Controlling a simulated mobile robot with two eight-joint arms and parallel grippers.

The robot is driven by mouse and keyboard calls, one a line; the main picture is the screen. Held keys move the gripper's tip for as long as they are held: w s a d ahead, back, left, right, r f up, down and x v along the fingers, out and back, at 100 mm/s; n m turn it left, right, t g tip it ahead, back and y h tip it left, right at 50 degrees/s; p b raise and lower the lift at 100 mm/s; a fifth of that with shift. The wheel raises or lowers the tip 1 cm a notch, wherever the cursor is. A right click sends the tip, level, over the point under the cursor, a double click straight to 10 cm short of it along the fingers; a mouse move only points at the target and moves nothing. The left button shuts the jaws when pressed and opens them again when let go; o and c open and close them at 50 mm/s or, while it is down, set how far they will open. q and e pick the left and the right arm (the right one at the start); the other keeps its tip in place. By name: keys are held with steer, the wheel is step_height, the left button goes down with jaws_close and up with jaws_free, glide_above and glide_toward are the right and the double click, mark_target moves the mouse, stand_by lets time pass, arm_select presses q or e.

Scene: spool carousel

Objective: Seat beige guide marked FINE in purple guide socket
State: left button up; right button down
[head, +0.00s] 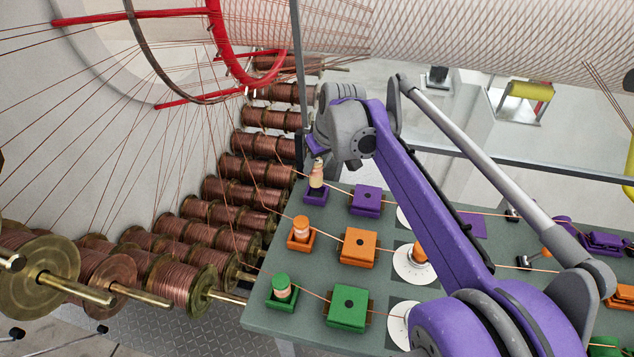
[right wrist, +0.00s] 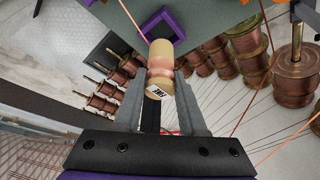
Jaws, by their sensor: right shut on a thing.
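The beige guide (right wrist: 160,62) has a pinkish band and a white label reading FINE on its near end. My right gripper (right wrist: 160,90) is shut on it, one finger on each side. In the head view the guide (head: 317,174) stands nearly upright directly over the purple guide socket (head: 316,197), a small square holder at the panel's back left corner. In the right wrist view the guide's far end overlaps the near edge of the socket (right wrist: 176,18), and part of the socket's inside shows. I cannot tell whether they touch. My left gripper is not in view.
An orange guide (head: 301,228) and a green guide (head: 282,286) stand in matching sockets in front. A purple block (head: 366,200) sits right of the purple socket. Copper strands cross the grey-green panel (head: 265,322). Copper spools (head: 253,170) fill the space left of it.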

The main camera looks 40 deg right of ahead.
mark_target(316, 179)
steer(key=shift+f, duration=2.4)
steer(key=shift+f, duration=0.15)
steer(key=shift+c, duration=2.3)
jaws_free()
steer(key=v, duration=1.2)
steer(key=shift+p, duration=0.3)
